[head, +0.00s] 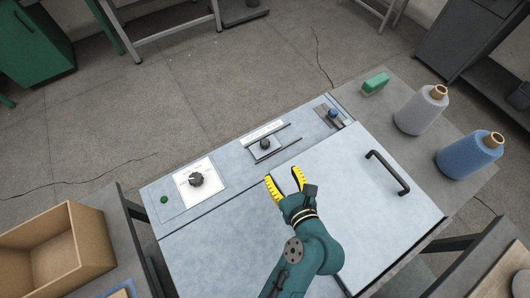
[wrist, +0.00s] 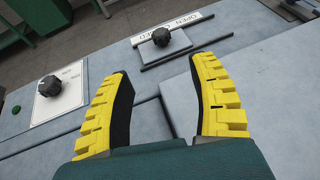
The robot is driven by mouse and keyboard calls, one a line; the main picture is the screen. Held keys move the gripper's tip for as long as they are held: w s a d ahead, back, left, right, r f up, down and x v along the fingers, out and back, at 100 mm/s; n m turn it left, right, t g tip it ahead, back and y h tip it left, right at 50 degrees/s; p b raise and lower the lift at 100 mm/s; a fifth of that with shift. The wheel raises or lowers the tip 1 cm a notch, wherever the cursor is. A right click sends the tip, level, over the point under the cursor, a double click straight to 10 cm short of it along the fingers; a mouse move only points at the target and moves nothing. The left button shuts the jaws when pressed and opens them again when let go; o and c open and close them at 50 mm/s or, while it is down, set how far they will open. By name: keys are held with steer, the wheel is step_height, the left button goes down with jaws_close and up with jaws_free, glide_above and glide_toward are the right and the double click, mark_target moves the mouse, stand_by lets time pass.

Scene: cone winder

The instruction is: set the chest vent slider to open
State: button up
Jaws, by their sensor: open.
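The chest vent slider is a black knob (head: 265,143) on a pale plate between two dark rails on the chest's grey-blue top panel. The knob also shows in the wrist view (wrist: 161,37), near the middle of the rails. The knob appears beyond the gap between the fingertips in the wrist view.
A dark rotary knob (head: 196,179) on a white plate is left of the slider. A blue-topped control (head: 333,113) is to the right. The lid (head: 400,215) has a black handle (head: 388,172). Two yarn cones (head: 421,110) and a green block (head: 375,83) stand at right.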

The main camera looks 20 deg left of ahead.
mark_target(266, 144)
steer(key=b+x, duration=0.5)
steer(key=x, duration=1)
steer(key=shift+f, duration=0.1)
steer(key=shift+w+a+f+b, duration=0.15)
steer(key=shift+w+a+b, duration=0.25)
steer(key=shift+w, duration=0.1)
jaws_close()
steer(key=shift+d, duration=0.1)
